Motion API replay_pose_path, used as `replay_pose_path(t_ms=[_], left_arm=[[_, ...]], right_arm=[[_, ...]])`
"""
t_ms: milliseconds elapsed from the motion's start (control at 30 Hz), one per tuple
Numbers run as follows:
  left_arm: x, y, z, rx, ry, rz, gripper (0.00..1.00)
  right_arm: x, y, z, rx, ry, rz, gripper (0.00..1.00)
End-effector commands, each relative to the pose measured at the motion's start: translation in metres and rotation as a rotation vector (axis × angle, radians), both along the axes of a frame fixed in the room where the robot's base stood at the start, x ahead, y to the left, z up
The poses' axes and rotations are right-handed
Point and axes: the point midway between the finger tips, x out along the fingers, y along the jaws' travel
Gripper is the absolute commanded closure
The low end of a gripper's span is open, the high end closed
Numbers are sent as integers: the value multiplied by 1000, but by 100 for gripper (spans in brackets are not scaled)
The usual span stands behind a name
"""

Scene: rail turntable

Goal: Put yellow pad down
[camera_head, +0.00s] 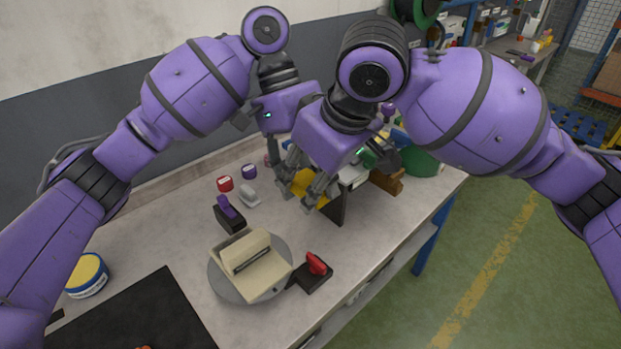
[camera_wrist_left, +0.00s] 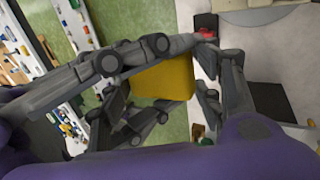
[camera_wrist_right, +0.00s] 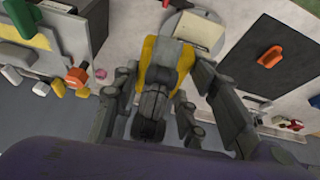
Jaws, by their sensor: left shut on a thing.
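The yellow pad (camera_head: 309,190) is held above the bench, right of the beige block (camera_head: 252,262) on the round grey turntable (camera_head: 222,285). My left gripper (camera_wrist_left: 165,95) is shut on the pad; the pad's broad yellow face (camera_wrist_left: 165,78) shows in the left wrist view. My right gripper (camera_wrist_right: 165,95) is open, its fingers spread either side of the pad (camera_wrist_right: 180,62) without visibly closing on it. A dark left-gripper part covers the pad's middle in the right wrist view. The grippers hide much of the pad in the head view.
A black mat (camera_head: 140,318) and yellow-topped tub (camera_head: 86,275) are at the left.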

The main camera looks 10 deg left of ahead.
Motion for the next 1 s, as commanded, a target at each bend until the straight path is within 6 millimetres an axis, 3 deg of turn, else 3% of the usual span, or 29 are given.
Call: replay_pose_path(t_ms=[100,133,267,600,767,1000], left_arm=[[1,-1,1,-3,-4,3,82],[1,-1,1,-3,-4,3,37],[1,-1,1,-3,-4,3,20],[1,0,1,-3,-3,2,19],[6,4,14,-3,-6,4,19],[41,43,12,-2,-3,9,19]], right_arm=[[-3,2,0,4,5,9,86],[-3,3,0,4,4,10,86],[-3,2,0,4,4,9,87],[-2,2,0,3,3,7,87],[-2,2,0,3,3,6,87],[-2,2,0,3,3,6,87]])
